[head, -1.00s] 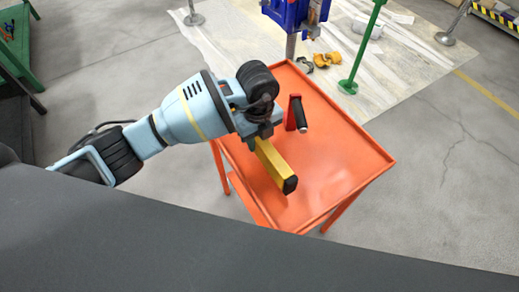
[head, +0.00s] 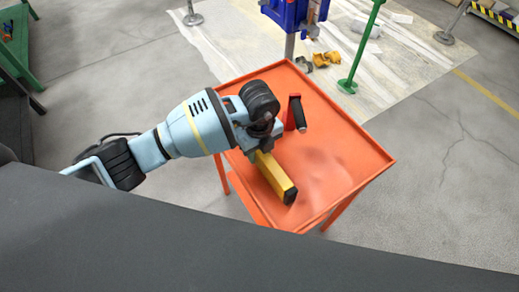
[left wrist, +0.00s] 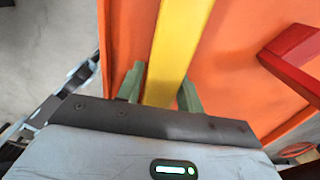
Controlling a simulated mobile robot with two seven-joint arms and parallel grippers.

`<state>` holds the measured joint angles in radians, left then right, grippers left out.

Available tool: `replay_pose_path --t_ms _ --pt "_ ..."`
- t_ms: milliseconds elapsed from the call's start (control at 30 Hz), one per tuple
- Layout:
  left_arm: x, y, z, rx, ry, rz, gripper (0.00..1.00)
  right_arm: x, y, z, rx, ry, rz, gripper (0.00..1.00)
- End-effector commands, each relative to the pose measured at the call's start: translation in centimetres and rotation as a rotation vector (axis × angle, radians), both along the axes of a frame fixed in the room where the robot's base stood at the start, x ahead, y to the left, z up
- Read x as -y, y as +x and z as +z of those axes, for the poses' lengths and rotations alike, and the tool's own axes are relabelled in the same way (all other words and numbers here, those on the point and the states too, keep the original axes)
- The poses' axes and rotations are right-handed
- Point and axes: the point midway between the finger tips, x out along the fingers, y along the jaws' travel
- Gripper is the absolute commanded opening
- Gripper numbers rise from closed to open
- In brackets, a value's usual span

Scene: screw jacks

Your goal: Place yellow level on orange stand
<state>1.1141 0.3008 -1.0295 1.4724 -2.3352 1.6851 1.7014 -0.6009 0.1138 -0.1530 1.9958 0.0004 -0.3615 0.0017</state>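The yellow level (head: 275,176) is a long bar with a dark end cap, over the near-left part of the orange stand (head: 345,150). My left gripper (head: 258,153) is shut on the level near its far end in the head view. In the left wrist view, the green fingers (left wrist: 162,88) lie on both sides of the yellow level (left wrist: 178,40), with the orange stand (left wrist: 235,50) behind it. I cannot tell whether the level touches the stand's top or is just above it. My right gripper is not in view.
A red and black tool (head: 297,112) stands on the orange stand, right of my left gripper. The right part of the stand's top is clear. A green post (head: 362,45) and a blue machine (head: 288,12) are behind the stand.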

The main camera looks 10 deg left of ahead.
Motion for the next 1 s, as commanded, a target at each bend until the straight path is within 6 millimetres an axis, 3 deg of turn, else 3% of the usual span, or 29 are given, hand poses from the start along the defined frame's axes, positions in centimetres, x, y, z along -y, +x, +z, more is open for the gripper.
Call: replay_pose_path --t_ms 100,467,1000 --pt "0.0 0.0 0.0 0.001 -0.001 0.000 0.51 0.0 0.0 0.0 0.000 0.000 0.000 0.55" --pt "0.0 0.1 0.5 0.002 -0.001 0.000 0.51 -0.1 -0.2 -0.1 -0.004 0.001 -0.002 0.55" --pt "-0.1 0.2 10.1 0.005 -0.001 0.001 0.51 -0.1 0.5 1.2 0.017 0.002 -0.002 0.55"
